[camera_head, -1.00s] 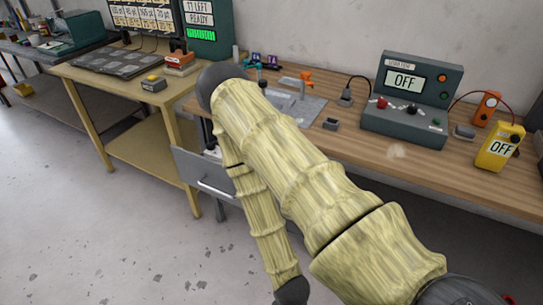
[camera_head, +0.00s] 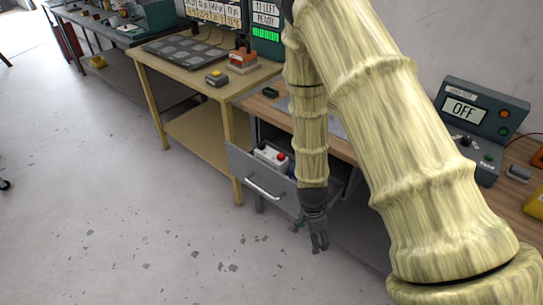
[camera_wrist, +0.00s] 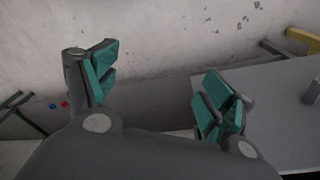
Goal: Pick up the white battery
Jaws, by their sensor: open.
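The white battery (camera_head: 268,155), a small white box with a red spot on top, sits in the open grey drawer (camera_head: 241,165) under the wooden workbench. The drawer front hides its lower part. My gripper (camera_head: 318,241) hangs pointing down in front of the drawer, to the right of and lower than the battery, apart from both. In the wrist view my gripper (camera_wrist: 158,82) shows its teal-padded fingers spread wide with nothing between them. I cannot make out the battery's body in the wrist view.
A grey console reading OFF (camera_head: 477,122) stands on the bench at right.

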